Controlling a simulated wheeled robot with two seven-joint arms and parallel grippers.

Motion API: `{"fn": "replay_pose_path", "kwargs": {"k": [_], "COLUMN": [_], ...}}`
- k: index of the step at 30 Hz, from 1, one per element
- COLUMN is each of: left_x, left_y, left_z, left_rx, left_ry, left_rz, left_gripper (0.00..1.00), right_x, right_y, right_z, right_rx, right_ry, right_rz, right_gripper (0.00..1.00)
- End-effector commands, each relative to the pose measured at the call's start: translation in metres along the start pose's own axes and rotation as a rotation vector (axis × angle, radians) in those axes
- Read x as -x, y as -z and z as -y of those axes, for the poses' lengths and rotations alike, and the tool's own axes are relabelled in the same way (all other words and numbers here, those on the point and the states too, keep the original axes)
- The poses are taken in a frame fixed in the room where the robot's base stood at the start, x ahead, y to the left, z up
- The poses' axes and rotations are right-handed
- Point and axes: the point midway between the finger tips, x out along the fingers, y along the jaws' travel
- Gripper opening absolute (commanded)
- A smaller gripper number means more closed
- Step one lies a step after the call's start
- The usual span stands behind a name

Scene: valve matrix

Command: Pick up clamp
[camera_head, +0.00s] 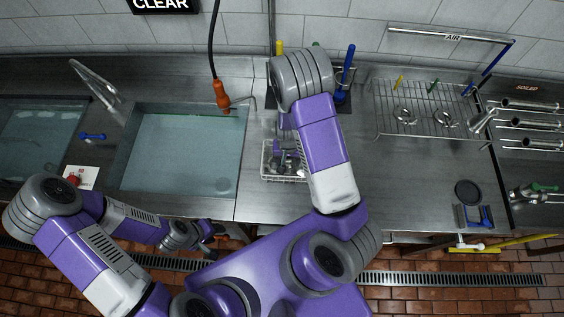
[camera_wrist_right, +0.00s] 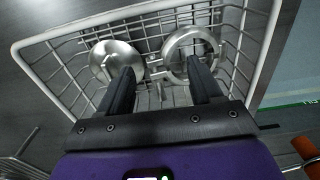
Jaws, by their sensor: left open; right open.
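A ring-shaped steel clamp (camera_wrist_right: 190,38) lies in a white wire basket (camera_wrist_right: 62,38) in the right wrist view, with a round steel disc-shaped part (camera_wrist_right: 108,55) to its left. My right gripper (camera_wrist_right: 160,68) is open over the basket; its right finger covers part of the clamp and its left finger overlaps the disc part. My left gripper (camera_head: 208,240) is open and low in front of the counter.
A water-filled sink (camera_head: 190,150) lies left of the basket, with an orange hanging nozzle (camera_head: 222,92) above its back edge. A wire rack (camera_head: 425,128) with round metal parts stands at the right. Counter between basket and rack is clear.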

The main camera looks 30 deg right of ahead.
Motion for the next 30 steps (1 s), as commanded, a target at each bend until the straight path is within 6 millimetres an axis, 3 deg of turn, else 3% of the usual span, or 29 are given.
{"fn": "replay_pose_path", "kwargs": {"k": [2, 13, 30], "left_x": [0.0000, -0.0001, -0.0005], "left_y": [0.0000, 0.0000, 0.0001], "left_z": [0.0000, 0.0000, 0.0002], "left_rx": [0.000, 0.000, 0.000], "left_ry": [0.000, 0.000, 0.000], "left_rz": [0.000, 0.000, 0.000], "left_gripper": [0.43, 0.43, 0.43], "right_x": [0.0002, 0.0001, -0.0011], "right_y": [0.0002, -0.0002, -0.0020], "right_z": [0.0000, -0.0001, 0.0014], "right_rx": [0.000, 0.000, 0.003], "right_ry": [0.000, 0.000, 0.000], "right_rz": [0.000, 0.000, 0.004], "right_gripper": [0.57, 0.00, 0.00]}}
